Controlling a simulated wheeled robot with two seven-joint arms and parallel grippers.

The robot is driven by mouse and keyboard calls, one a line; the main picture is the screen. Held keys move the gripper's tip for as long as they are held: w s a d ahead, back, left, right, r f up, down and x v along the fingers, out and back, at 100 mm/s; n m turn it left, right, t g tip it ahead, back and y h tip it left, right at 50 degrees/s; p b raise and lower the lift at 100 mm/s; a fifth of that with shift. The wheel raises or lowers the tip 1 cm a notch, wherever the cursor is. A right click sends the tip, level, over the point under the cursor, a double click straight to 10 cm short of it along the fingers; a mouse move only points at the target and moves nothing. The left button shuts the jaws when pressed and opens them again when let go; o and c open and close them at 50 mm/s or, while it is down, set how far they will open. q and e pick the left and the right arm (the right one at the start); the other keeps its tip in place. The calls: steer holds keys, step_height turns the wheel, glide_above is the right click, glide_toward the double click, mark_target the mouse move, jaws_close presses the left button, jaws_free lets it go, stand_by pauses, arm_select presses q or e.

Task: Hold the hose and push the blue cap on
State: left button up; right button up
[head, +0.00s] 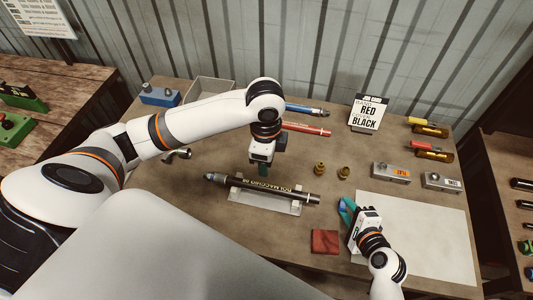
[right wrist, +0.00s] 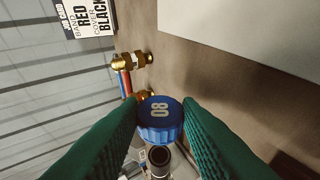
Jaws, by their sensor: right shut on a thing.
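A black hose (head: 280,189) with yellow lettering lies in a pale metal cradle (head: 262,197); a metal fitting is on its left end. My left gripper (head: 263,170) points down at the hose's middle; its fingertips are too small to tell whether they grip. My right gripper (head: 345,210) is just right of the hose's right end. In the right wrist view, the blue cap (right wrist: 158,118), marked with a number, sits between my right gripper's green fingertips (right wrist: 160,117). The hose's open end (right wrist: 159,156) shows just beyond the cap, apparently apart from it.
Two brass fittings (head: 320,169) stand behind the hose. A red cloth square (head: 325,241) lies in front. A white sheet (head: 432,235) covers the right side. A job card (head: 368,113) stands at the back, near blue (head: 305,109) and red (head: 305,128) hoses. Metal blocks (head: 391,172) lie at the right.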

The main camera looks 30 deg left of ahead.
mark_target(266, 186)
arm_select(q)
steer(key=f, duration=1.2)
steer(key=shift+s+d, duration=0.15)
steer(key=shift+s, duration=0.1)
jaws_close()
stand_by(0.5)
